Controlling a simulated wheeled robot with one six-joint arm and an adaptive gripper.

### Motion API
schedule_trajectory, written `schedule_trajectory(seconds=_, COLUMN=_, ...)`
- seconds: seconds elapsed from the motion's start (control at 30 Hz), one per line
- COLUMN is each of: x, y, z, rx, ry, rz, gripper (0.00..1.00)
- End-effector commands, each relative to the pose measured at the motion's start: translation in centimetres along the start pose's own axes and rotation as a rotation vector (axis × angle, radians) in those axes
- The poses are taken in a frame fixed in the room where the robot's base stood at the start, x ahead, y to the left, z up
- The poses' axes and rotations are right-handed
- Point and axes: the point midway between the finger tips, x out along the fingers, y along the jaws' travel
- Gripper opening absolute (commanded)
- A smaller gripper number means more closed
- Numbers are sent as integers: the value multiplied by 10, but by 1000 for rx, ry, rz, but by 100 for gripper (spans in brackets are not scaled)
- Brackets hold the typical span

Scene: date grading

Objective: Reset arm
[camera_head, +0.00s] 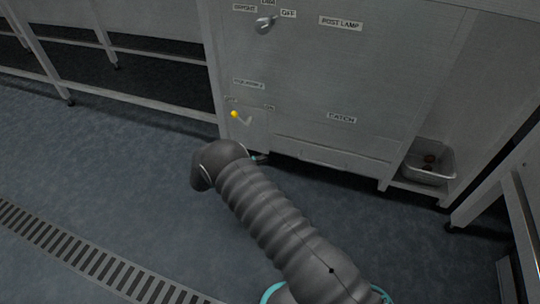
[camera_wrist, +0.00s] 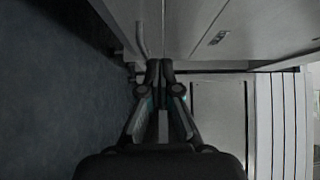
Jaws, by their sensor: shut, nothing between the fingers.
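My gripper (camera_wrist: 160,70) shows in the wrist view with its two fingertips together and nothing between them. It points toward the grey metal cabinet, close to its front near a lever (camera_wrist: 142,40). In the head view my arm reaches forward from the bottom right, and its bent wrist end is low in front of the cabinet (camera_head: 300,80). My fingers are mostly hidden there behind the wrist. A small lever with a yellow knob (camera_head: 235,114) is on the cabinet front, just above my wrist.
A rotary switch (camera_head: 265,25) and several labels are on the cabinet front. A table frame (camera_head: 140,100) stands at left. The floor at left is open, with a drain grate (camera_head: 90,255).

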Motion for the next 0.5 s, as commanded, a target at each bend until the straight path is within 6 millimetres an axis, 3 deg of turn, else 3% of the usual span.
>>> schedule_trajectory(seconds=0.37, x=-9, y=0, z=0, rx=18, ry=0, rz=-1, gripper=0)
schedule_trajectory(seconds=0.5, x=-9, y=5, z=2, rx=152, ry=-7, rz=20, gripper=0)
